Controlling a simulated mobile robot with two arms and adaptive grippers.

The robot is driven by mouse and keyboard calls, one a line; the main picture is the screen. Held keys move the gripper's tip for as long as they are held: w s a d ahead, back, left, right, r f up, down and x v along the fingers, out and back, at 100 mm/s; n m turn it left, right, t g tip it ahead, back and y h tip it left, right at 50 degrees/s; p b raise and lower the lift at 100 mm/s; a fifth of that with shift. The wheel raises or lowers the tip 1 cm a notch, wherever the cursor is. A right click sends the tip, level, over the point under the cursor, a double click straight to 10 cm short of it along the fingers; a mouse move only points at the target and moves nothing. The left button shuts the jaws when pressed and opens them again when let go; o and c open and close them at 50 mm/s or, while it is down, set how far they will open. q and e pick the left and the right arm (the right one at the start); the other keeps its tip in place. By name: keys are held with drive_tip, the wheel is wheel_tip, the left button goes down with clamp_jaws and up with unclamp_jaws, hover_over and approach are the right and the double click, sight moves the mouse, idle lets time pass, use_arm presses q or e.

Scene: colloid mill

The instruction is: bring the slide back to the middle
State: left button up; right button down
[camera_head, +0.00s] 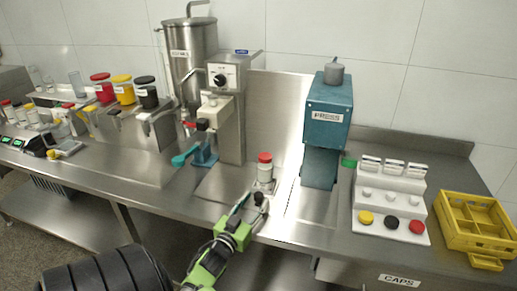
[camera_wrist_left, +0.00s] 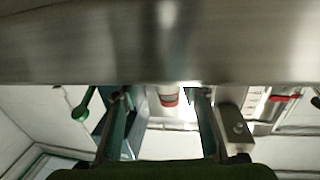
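A small jar with a red cap (camera_head: 265,168) stands on the metal worktop in front of the grey filling machine (camera_head: 230,110), left of the blue machine (camera_head: 328,118). My left gripper (camera_head: 243,208) is at the front edge, just left of the knob. In the left wrist view its two fingers (camera_wrist_left: 163,125) are apart, with the red-capped jar (camera_wrist_left: 169,98) beyond the gap. My right gripper is not in view.
A white cap stand (camera_head: 390,200) and a yellow crate (camera_head: 446,229) stand to the right. The worktop edge (camera_wrist_left: 150,70) fills the top of the left wrist view, close to the fingers.

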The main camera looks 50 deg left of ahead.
use_arm(q)
drive_tip(key=v, duration=0.8)
drive_tip(key=shift+s, duration=0.3)
drive_tip(key=shift+d, duration=0.15)
